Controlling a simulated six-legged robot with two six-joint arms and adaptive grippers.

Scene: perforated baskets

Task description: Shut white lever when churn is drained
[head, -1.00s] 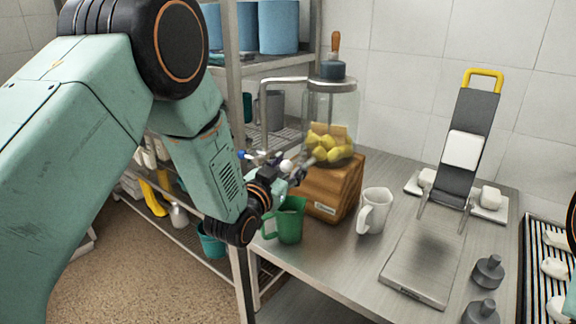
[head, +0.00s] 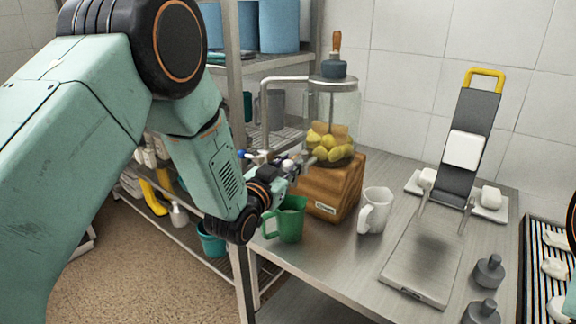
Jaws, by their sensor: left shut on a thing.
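The churn is a clear glass jar (head: 336,115) with a dark lid and wooden handle, set on a wooden block (head: 335,190). Yellow lumps (head: 330,147) lie in its bottom; no standing liquid is plain to see around them. My left gripper (head: 298,165) is at the jar's lower left, by the spout, and is shut on what seems to be the white lever, mostly hidden by the fingers. A green jug (head: 290,222) stands below the gripper, left of a white jug (head: 375,210). My right gripper is out of view.
A grey folding stand (head: 470,150) with a yellow handle and flat plate is on the right of the steel table (head: 345,265). Grey weights (head: 488,271) stand near the front right. A wire shelf (head: 270,62) with blue containers is behind.

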